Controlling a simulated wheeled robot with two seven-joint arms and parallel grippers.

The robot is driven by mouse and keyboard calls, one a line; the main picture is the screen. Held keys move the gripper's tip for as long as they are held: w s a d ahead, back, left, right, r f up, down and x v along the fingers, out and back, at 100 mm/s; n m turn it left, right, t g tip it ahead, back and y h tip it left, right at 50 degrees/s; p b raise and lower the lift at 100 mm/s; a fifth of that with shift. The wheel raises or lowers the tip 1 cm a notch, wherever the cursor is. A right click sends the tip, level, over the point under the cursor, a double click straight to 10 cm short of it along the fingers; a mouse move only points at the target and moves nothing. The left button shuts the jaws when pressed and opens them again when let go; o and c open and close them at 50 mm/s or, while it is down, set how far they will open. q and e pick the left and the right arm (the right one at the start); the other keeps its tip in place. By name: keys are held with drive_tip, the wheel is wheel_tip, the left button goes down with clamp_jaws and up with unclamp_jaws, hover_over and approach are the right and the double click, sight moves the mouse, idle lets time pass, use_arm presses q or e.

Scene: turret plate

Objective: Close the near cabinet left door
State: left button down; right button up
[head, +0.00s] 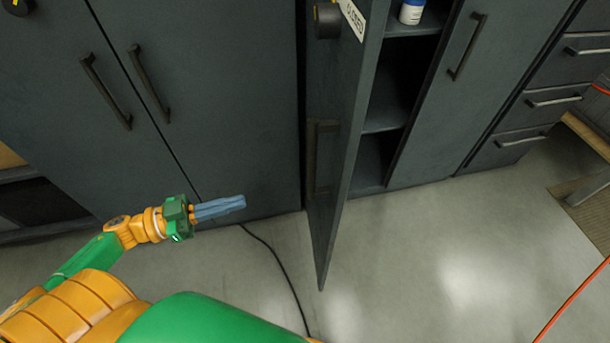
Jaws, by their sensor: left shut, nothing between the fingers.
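The near cabinet left door (352,130) stands open, swung out toward me and seen almost edge-on. Its dark handle (322,158) is on the face turned to the left, and a white label (352,19) is near its top. The open cabinet (385,95) shows shelves to the right of the door. My left gripper (240,202) is shut and empty, left of the door and apart from it, with its blue fingers pointing right toward the door's lower part. My right gripper is not in view.
A closed cabinet with two doors (225,100) stands on the left. The open cabinet's right door (450,110) is closed, with drawers (550,100) beyond it. A black cable (275,262) and an orange cable (568,305) lie on otherwise clear floor (440,250). A small bottle (411,12) stands on a shelf.

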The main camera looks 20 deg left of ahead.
use_arm(q)
drive_tip(key=p+x, duration=0.2)
drive_tip(key=x, duration=1)
drive_tip(key=shift+d, duration=0.4)
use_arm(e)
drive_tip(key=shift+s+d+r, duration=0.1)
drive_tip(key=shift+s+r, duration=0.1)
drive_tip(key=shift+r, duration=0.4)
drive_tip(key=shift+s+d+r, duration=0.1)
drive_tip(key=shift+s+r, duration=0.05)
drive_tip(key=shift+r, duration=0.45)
use_arm(q)
drive_tip(key=shift+r, duration=0.1)
